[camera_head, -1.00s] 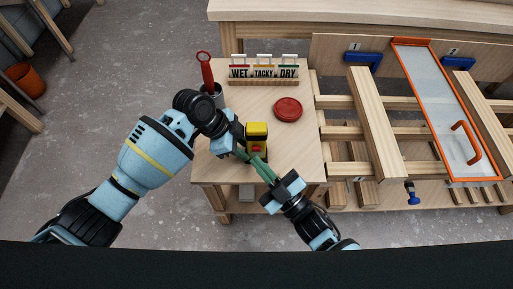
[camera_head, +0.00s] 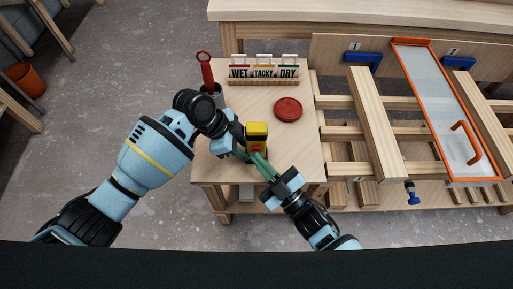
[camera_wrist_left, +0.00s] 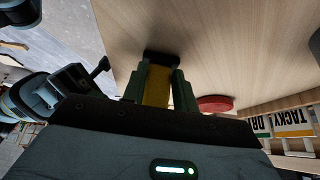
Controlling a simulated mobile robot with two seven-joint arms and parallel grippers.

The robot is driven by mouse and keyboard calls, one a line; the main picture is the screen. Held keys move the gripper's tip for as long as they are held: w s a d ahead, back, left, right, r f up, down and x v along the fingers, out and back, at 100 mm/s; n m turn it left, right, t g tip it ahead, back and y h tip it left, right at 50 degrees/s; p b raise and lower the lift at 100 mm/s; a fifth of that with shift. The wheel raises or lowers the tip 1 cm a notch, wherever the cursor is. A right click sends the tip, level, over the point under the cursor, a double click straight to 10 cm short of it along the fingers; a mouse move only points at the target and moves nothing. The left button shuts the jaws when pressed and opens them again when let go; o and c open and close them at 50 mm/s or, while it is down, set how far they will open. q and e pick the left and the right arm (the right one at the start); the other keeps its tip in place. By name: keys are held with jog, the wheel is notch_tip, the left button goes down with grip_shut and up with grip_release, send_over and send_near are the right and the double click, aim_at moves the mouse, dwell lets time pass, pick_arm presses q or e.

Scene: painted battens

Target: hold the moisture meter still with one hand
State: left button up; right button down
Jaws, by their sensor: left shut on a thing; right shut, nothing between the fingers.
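The moisture meter (camera_head: 257,131), yellow with a dark base, stands on the small wooden table. My left gripper (camera_head: 242,147) is shut on it from the left. In the left wrist view the meter (camera_wrist_left: 157,87) shows as a yellow body between the two green fingers of my left gripper (camera_wrist_left: 158,90). My right gripper (camera_head: 257,162) is shut and empty, its green fingertips close to the front of the meter. I cannot tell whether they touch it. The meter's lower part is partly hidden by the fingers.
A rack of WET, TACKY and DRY cards (camera_head: 264,74) stands at the table's back. A red round lid (camera_head: 288,109) lies right of the meter. A red-handled tool (camera_head: 207,72) stands in a cup at back left. Right of the table are battens and an orange-framed panel (camera_head: 446,112).

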jog(key=shift+w, duration=0.4)
dwell(0.5)
jog(key=shift+s, duration=0.85)
jog(key=s, duration=0.5)
dwell(0.5)
dwell(0.5)
pick_arm(q)
jog(key=o, duration=1)
